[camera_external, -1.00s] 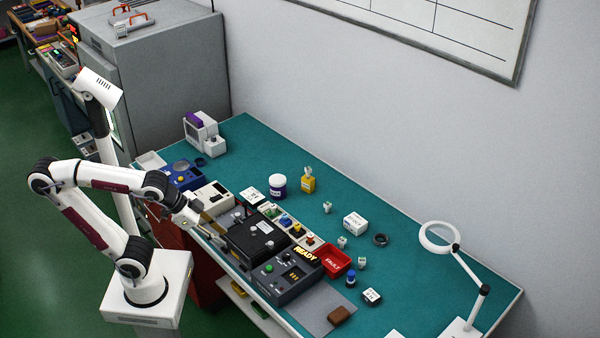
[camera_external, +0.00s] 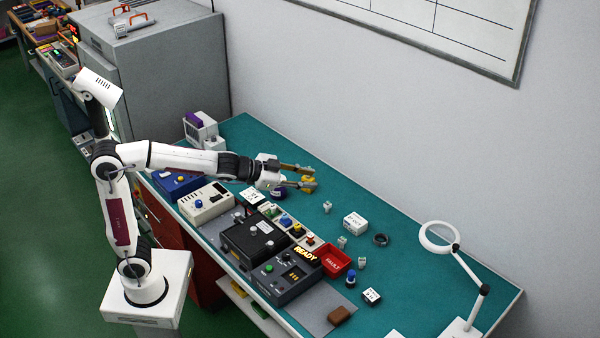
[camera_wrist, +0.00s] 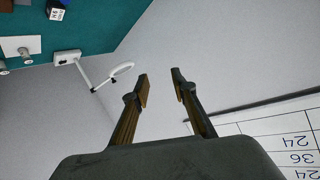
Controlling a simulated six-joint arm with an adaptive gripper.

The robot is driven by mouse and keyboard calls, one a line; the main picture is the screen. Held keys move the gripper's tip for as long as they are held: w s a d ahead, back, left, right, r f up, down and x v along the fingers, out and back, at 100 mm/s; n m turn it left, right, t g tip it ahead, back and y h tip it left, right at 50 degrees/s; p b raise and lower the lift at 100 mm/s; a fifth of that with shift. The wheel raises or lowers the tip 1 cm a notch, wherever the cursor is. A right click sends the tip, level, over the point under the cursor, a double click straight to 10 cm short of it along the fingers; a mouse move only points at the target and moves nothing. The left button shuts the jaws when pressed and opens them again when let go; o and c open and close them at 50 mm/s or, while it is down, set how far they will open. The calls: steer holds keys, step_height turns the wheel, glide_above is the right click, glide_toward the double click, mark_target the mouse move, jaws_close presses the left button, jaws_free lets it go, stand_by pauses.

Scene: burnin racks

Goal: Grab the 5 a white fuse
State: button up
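Small white fuse-like pieces stand on the teal bench in the external view: one (camera_external: 327,207) near the middle, a second (camera_external: 342,242) left of a dark ring, and a third (camera_external: 362,262) right of the red tray. Their ratings are too small to read, so I cannot tell which is 5 A. My gripper (camera_external: 313,178) is open and empty, raised over the bench's back part.
A red tray (camera_external: 336,263), a black box (camera_external: 254,239) and a READY-lit tester (camera_external: 286,279) fill the bench front. A white box (camera_external: 355,223) and dark ring (camera_external: 380,240) stand farther right. A ring lamp (camera_external: 438,237) rises at the right end. The wall is behind.

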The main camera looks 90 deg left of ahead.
steer(key=w+a+f+m+t+h, duration=0.15)
steer(key=w+a, duration=0.35)
steer(key=w, duration=0.6)
steer(key=m+h, duration=0.6)
steer(key=h, duration=0.2)
glide_above(340, 238)
steer(key=w+a, duration=0.3)
step_height(340, 238, down, 18)
steer(key=f, duration=0.1)
steer(key=s+f+g+h, duration=0.1)
steer(key=s+f, duration=0.1)
steer(key=f, duration=0.2)
steer(key=s+f+g+h, duration=0.1)
steer(key=s+f, duration=0.2)
steer(key=f, duration=0.1)
steer(key=s+a+f+m+g+h, duration=0.1)
steer(key=s+f+g+h, duration=0.1)
steer(key=f, duration=0.3)
steer(key=shift+s, duration=0.25)
steer(key=shift+w, duration=0.1)
steer(key=shift+x, duration=1.2)
steer(key=shift+x, duration=2.65)
